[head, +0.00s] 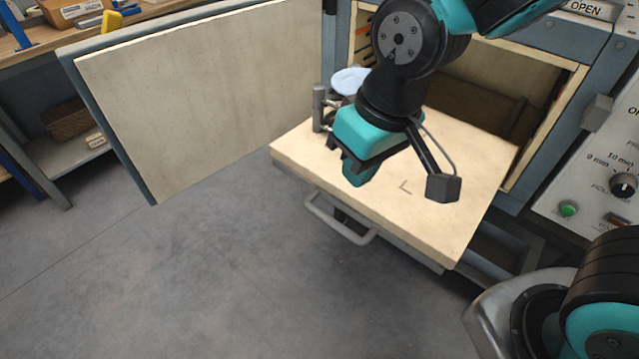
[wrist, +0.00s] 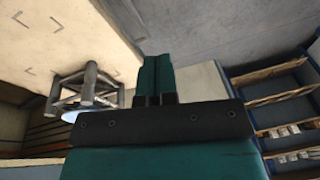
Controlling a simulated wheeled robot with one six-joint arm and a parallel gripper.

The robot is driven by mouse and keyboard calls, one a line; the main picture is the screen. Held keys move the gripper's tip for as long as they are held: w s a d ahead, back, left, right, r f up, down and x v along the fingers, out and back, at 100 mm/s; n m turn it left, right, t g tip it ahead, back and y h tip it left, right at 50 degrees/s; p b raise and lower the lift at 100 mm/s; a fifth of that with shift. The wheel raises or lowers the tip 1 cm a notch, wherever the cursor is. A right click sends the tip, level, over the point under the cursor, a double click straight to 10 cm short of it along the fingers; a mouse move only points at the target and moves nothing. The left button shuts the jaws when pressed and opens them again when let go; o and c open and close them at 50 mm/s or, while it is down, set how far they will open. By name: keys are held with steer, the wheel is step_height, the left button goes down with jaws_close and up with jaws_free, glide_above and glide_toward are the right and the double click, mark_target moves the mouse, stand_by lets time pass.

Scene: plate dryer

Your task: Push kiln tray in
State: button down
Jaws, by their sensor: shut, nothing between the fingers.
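The kiln tray (head: 465,190), a thick beige slab with corner marks, is out in front of the open kiln chamber (head: 465,88). A metal bar handle (head: 340,224) sits below its front edge. A metal rack (head: 318,108) stands on the tray's left part, with a pale blue plate (head: 348,81) partly hidden behind my arm. My teal gripper (head: 353,178) shows over the left-middle of the tray, its fingers shut and empty. In the wrist view the shut fingers (wrist: 156,75) are beside the tray (wrist: 60,35) and rack (wrist: 88,88). I cannot tell their exact height.
The kiln door (head: 205,95) stands wide open at the left. A control panel (head: 605,175) with a knob and green button is at the right. A workbench with shelves (head: 75,140) stands at far left. Grey floor (head: 190,270) in front is clear.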

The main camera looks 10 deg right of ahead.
steer(key=w+a+f+t+h, duration=0.25)
steer(key=w+f, duration=0.25)
steer(key=f, duration=0.3)
steer(key=t+h, duration=0.2)
steer(key=t, duration=0.2)
glide_toward(314, 186)
steer(key=shift+n+g+y, duration=0.25)
steer(key=shift+n, duration=0.05)
steer(key=x, duration=0.5)
steer(key=shift+a+f, duration=0.25)
steer(key=shift+a, duration=0.05)
steer(key=shift+w+d+f, duration=0.1)
steer(key=shift+w+d, duration=0.45)
steer(key=shift+d, duration=0.1)
